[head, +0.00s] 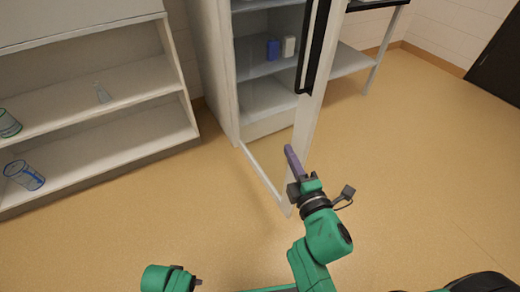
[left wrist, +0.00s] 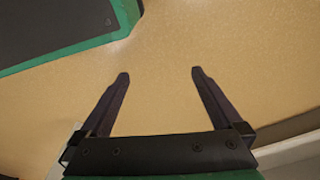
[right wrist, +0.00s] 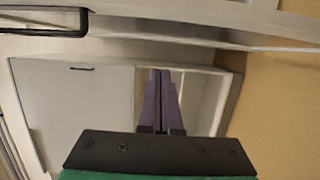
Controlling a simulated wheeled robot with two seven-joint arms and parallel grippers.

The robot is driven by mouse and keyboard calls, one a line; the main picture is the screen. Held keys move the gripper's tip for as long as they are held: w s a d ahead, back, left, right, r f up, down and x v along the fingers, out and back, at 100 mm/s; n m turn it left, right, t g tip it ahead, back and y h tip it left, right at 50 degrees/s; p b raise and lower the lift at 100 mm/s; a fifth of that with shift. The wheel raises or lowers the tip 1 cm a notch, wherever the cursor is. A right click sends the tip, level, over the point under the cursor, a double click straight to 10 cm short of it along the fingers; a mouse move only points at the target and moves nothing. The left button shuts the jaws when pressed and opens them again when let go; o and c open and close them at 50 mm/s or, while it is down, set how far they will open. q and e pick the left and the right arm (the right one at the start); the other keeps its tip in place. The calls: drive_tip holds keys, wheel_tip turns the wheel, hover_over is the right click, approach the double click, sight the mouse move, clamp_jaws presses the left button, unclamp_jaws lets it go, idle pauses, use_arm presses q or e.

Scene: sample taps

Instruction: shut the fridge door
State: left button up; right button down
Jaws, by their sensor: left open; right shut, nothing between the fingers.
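The fridge (head: 217,75) stands at the upper middle of the head view, its white door (head: 307,120) open and swung out toward me. The door seems to be a see-through panel in a white frame, with a long black handle (head: 314,45) on its free side. My right gripper (head: 289,149) is shut and empty. Its fingertips overlap the lower part of the door frame, below the handle; I cannot tell if they touch. The shut fingers also show in the right wrist view (right wrist: 160,72). My left gripper (left wrist: 160,75) is open and empty over the floor, away from the fridge.
A white shelf unit (head: 90,90) with cans and a small clear vessel stands left of the fridge. A blue item (head: 273,49) and a white item (head: 289,46) sit inside the fridge. A table (head: 350,62) stands to its right. The floor (head: 420,170) at right is clear.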

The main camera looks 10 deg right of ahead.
sight(292, 122)
drive_tip(key=w, duration=0.4)
drive_tip(key=w+d+p, duration=0.1)
drive_tip(key=w, duration=0.2)
drive_tip(key=w+d+p, duration=0.1)
drive_tip(key=w, duration=0.3)
drive_tip(key=shift+w+d+r, duration=0.1)
drive_tip(key=shift+w+r, duration=0.05)
drive_tip(key=shift+w, duration=0.15)
use_arm(q)
drive_tip(key=shift+s+a+f, duration=0.2)
drive_tip(key=shift+s+f, duration=0.25)
drive_tip(key=shift+f, duration=0.1)
drive_tip(key=shift+s+a+f, duration=0.15)
drive_tip(key=shift+s+f, duration=0.25)
drive_tip(key=shift+f, duration=0.15)
use_arm(e)
drive_tip(key=shift+w+d, duration=0.1)
drive_tip(key=shift+d, duration=0.25)
